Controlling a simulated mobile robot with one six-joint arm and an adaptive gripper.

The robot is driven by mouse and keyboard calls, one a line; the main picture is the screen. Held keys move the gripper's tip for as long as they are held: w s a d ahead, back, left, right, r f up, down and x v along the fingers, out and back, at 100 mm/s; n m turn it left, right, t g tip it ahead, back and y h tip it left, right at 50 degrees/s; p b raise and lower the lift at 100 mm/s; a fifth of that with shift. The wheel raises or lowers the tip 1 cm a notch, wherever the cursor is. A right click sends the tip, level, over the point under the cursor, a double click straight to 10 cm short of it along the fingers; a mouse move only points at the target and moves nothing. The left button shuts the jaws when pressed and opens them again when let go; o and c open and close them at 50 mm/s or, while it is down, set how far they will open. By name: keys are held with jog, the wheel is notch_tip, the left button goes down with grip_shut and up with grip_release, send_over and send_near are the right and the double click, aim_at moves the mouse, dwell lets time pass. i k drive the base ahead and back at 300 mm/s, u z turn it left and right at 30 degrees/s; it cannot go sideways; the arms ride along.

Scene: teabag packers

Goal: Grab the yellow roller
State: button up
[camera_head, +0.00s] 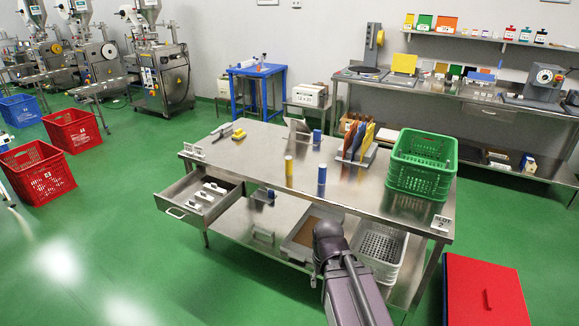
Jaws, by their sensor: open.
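A small yellow cylinder, the yellow roller (288,171), stands upright on the steel table (255,165) near its front edge, left of the table's middle line. A similar blue cylinder (322,180) stands upright a little to its right, apart from it. Dark links of my arm rise from the bottom edge in front of the table, below and right of the yellow roller. My gripper's fingers do not show, and nothing touches the roller.
Green crates (422,163) stand at the table's right end, beside a rack of coloured boards (357,140). A drawer (198,197) juts out at the left. A yellow-and-black tool (238,134) lies further back. The tabletop left of the roller is clear. A red box (484,292) stands lower right.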

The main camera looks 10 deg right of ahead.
aim_at(288, 159)
jog(key=z, duration=0.05)
jog(key=i, duration=0.95)
jog(key=u, duration=0.05)
